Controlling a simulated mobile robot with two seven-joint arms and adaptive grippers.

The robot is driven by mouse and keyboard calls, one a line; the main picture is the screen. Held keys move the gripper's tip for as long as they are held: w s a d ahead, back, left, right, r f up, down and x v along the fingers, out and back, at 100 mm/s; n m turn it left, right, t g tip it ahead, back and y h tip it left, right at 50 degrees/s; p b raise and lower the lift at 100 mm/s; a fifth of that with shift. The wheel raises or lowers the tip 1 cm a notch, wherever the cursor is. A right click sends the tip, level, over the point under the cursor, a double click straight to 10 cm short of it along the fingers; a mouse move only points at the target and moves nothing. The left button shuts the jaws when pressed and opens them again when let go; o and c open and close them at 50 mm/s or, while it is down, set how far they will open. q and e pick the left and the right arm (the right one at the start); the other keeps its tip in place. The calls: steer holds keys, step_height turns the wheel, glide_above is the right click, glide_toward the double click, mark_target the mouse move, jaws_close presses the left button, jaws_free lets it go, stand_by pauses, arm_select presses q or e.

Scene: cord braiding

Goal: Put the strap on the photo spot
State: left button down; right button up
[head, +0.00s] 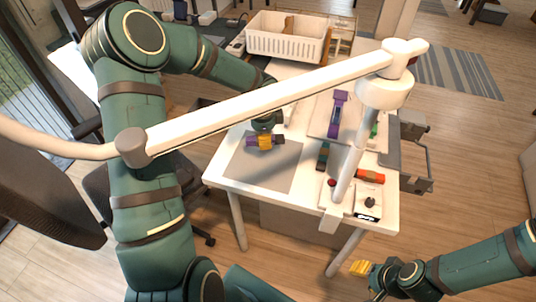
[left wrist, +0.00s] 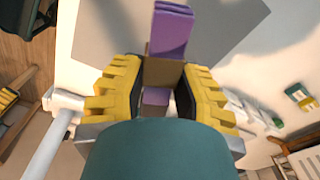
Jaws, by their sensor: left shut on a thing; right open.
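My left gripper (head: 265,142), with yellow fingers, is shut on a purple strap with a brown section. The strap's purple end (head: 251,141) sticks out left of the fingers in the head view. In the left wrist view the strap (left wrist: 172,32) runs between the fingers (left wrist: 160,98). The grey mat (head: 262,172), likely the photo spot, lies flat on the left part of the white table, below the held strap. I cannot tell whether the strap touches it. My right gripper (head: 362,268) is open and empty, off the table's front right.
A purple item (head: 338,115) lies on a board at the table's right. A white lamp arm (head: 270,100) crosses above the table. A white basket (head: 285,42) stands behind. Small dark, orange and red items (head: 370,176) lie front right. The grey mat's front is clear.

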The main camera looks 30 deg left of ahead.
mark_target(265, 158)
arm_select(q)
step_height(265, 158, down, 8)
steer(key=shift+r+b, duration=0.1)
steer(key=shift+b, duration=0.7)
steer(key=shift+f, duration=0.2)
steer(key=c, duration=0.8)
jaws_free()
steer(key=shift+r, duration=0.15)
steer(key=shift+r, duration=0.3)
step_height(265, 158, up, 7)
steer(key=shift+s+a+p, duration=0.1)
steer(key=shift+s+p, duration=0.05)
steer(key=shift+p, duration=0.8)
